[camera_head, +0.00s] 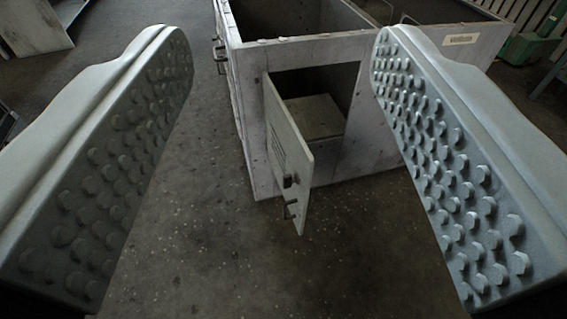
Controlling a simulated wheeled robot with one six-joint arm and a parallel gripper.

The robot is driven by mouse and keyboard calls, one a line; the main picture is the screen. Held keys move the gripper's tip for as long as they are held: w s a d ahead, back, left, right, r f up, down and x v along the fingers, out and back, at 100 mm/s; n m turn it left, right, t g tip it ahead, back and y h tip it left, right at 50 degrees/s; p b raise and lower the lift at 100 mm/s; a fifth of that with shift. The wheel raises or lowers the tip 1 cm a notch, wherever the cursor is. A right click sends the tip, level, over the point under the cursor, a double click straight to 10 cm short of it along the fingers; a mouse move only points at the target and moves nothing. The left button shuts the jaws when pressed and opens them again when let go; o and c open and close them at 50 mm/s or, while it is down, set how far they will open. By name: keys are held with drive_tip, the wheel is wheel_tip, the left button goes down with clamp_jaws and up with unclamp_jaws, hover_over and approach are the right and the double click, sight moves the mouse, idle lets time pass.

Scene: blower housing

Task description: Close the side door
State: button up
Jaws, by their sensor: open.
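The side door (287,146) is a grey panel with a vent grille and a small handle (291,209) near its lower free end. It stands swung outward from the opening in the near wall of the blower housing (251,98), hinged at the opening's left edge. Through the opening a pale box (314,117) shows inside. My gripper (283,70) is open and empty, its two studded fingers wide apart at left and right. The door lies between the fingers in the picture, farther off and apart from them. The right finger hides part of the housing's right side.
The housing is open at the top, with another handle (219,52) on its left side. A green object (527,48) stands at the far right. A grey metal piece (35,25) is at the upper left. The dark floor (210,240) before the door is clear.

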drive_tip(key=shift+w+a+f, duration=0.1)
drive_tip(key=shift+w+f, duration=0.15)
drive_tip(key=shift+w, duration=0.1)
drive_tip(key=c, duration=0.3)
drive_tip(key=w+f+n+g, duration=0.1)
drive_tip(key=w+f+n, duration=0.1)
drive_tip(key=w, duration=0.1)
drive_tip(key=shift+w+a+f+g, duration=0.1)
drive_tip(key=shift+a+f+g, duration=0.2)
drive_tip(key=shift+a+g, duration=0.1)
clamp_jaws()
drive_tip(key=w+a+f+n+g+h, duration=0.2)
drive_tip(key=w+f+n+g, duration=0.3)
drive_tip(key=w+f+n, duration=0.45)
drive_tip(key=w+a+f+n+g+h, duration=0.2)
drive_tip(key=w+a+f+n+g, duration=0.25)
drive_tip(key=f, duration=0.75)
drive_tip(key=n+g+h, duration=0.3)
drive_tip(key=n+h, duration=0.2)
drive_tip(key=n, duration=0.1)
approach(303, 170)
drive_tip(key=shift+x, duration=2.85)
